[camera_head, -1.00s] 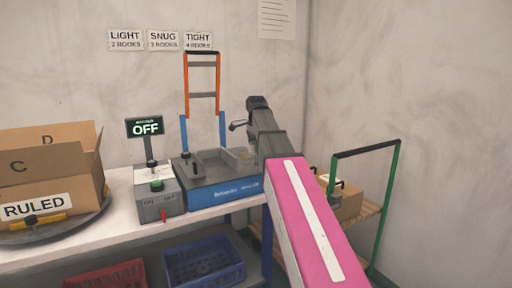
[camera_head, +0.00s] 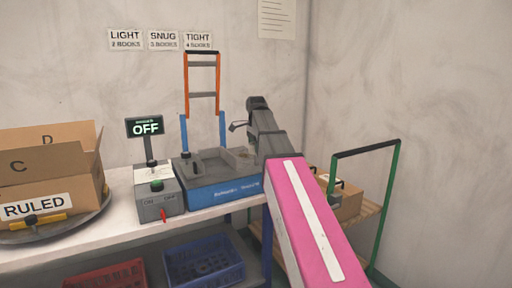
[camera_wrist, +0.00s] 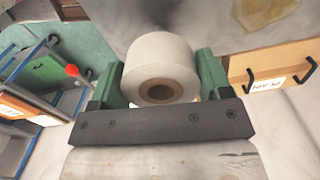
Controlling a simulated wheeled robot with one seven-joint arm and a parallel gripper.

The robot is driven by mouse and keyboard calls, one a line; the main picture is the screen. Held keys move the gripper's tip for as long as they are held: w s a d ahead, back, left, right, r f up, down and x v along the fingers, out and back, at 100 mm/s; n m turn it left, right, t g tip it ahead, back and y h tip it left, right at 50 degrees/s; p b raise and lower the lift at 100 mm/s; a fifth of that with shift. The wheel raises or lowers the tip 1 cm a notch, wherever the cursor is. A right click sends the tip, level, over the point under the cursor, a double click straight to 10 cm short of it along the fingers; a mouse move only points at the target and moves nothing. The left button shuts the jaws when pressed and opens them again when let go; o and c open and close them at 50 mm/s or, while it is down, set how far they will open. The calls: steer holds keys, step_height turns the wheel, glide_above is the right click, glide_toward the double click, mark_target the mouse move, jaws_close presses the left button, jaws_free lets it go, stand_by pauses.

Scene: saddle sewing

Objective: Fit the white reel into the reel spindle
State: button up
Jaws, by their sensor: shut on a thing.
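In the wrist view the white reel (camera_wrist: 160,50) sits between the two green fingers of my gripper (camera_wrist: 158,66), which is shut on it. The brown core hole of the reel faces the camera. In the head view my arm hides most of the gripper and I cannot make out the reel. The blue machine (camera_head: 222,190) with a grey top stands on the bench to the left of my arm. I cannot tell the reel spindle apart from its other parts.
A switch box (camera_head: 158,206) and an OFF display (camera_head: 145,126) stand left of the machine. A RULED carton (camera_head: 45,185) is farther left. Blue (camera_head: 205,268) and red (camera_head: 105,277) crates sit below. A green-framed cart (camera_head: 382,210) stands at right.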

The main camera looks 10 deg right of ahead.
mark_target(256, 165)
steer(key=shift+f, duration=2.9)
steer(key=o, duration=1)
steer(key=shift+o, duration=0.2)
steer(key=shift+r, duration=0.1)
step_height(256, 165, up, 11)
steer(key=shift+f, duration=0.15)
